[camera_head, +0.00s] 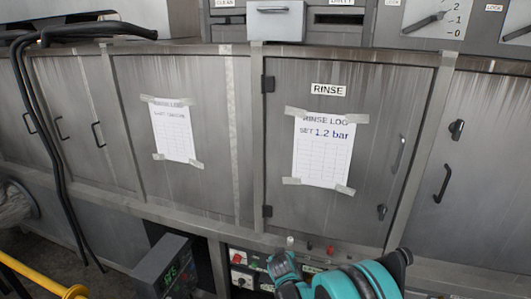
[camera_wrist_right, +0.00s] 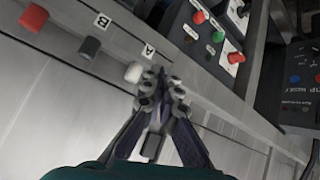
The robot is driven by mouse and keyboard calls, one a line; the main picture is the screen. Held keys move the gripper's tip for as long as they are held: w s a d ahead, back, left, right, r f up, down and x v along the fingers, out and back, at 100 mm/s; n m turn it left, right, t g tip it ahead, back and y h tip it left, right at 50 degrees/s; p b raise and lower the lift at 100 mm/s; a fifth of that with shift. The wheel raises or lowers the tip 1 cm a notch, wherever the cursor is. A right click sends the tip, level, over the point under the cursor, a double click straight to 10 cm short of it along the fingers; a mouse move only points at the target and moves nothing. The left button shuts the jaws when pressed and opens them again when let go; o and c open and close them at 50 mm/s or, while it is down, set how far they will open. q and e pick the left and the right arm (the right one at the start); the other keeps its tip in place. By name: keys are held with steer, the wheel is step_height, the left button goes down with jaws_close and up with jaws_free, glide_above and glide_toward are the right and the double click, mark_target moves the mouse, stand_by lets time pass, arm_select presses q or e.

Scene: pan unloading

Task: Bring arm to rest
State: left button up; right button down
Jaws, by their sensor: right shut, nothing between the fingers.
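My right arm (camera_head: 350,283) comes in at the bottom of the head view, teal and black, in front of the machine's lower edge. Its fingers are not clear there. In the right wrist view my right gripper (camera_wrist_right: 157,82) is shut and empty, with its tips together. The tips are close beside a white button (camera_wrist_right: 133,72) near the label A; I cannot tell if they touch. The white button also shows in the head view (camera_head: 290,242). My left gripper is in neither view.
A dark button (camera_wrist_right: 89,46) and a red button (camera_wrist_right: 33,17) are in line with the white one. A control box (camera_wrist_right: 205,35) with coloured buttons is close by. Steel doors (camera_head: 350,220) stand behind, with a taped log sheet (camera_head: 322,150). A green-lit display box (camera_head: 165,268) and yellow rail (camera_head: 40,279) are lower left.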

steer(key=s+d+r+m+g, duration=0.1)
steer(key=s+d+r, duration=0.3)
steer(key=s+r, duration=0.3)
steer(key=s+d+r, duration=0.4)
steer(key=s+r, duration=0.3)
steer(key=s+d+m+g+y, duration=0.1)
steer(key=s+d, duration=0.2)
steer(key=s, duration=1.7)
steer(key=shift+s+d+r+g, duration=0.2)
steer(key=shift+s+r+g, duration=0.05)
steer(key=shift+s+g, duration=0.1)
steer(key=shift+d, duration=0.1)
